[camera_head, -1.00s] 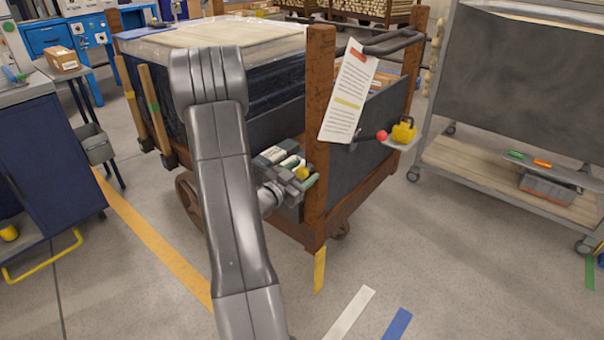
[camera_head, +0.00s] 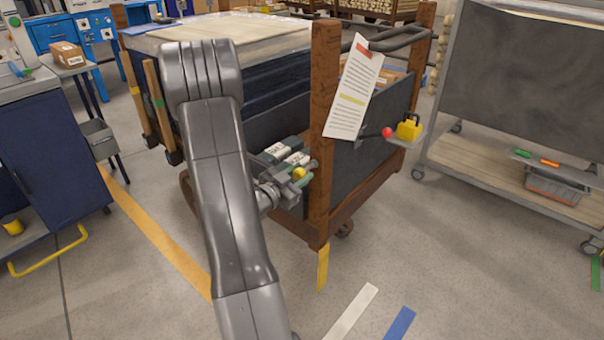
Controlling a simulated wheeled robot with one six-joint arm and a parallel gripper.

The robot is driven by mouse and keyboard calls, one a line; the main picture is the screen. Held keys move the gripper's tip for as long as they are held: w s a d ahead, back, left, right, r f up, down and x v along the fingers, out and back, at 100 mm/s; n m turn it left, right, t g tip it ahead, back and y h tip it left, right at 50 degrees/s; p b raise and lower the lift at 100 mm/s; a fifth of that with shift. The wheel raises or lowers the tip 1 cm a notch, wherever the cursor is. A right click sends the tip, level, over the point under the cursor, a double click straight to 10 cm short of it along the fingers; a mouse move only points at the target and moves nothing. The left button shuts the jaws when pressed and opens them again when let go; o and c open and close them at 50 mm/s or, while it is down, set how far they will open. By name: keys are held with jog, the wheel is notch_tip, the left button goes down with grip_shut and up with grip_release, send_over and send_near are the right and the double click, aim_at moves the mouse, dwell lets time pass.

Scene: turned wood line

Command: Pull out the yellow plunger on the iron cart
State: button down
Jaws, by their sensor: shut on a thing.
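The yellow plunger (camera_head: 299,173) shows as a small round knob low on the near side of the iron cart (camera_head: 322,120), just left of its rusty corner post. My gripper (camera_head: 297,179) is at the plunger, with its jaws shut on it. The green-tipped fingers partly cover the knob, and its shaft is hidden. My grey arm reaches up from the bottom and hides part of the cart's side.
A paper sheet (camera_head: 354,88) hangs on the post. A red-knobbed lever (camera_head: 387,132) and a yellow padlock-like block (camera_head: 409,127) stick out to its right. A grey rack (camera_head: 500,165) stands at right, a blue cabinet (camera_head: 55,160) at left. The floor in front is clear.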

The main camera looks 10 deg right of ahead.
jog(key=c, duration=1)
grip_release()
jog(key=shift+s+a, duration=0.15)
jog(key=shift+a, duration=0.1)
jog(key=shift+c, duration=0.2)
jog(key=p+v, duration=0.1)
jog(key=v, duration=1.2)
jog(key=shift+s+a+p, duration=0.25)
jog(key=shift+s+p, duration=0.05)
jog(key=shift+p, duration=0.1)
jog(key=b+x, duration=0.1)
jog(key=x, duration=1.4)
jog(key=shift+b, duration=0.35)
jog(key=shift+a, duration=0.1)
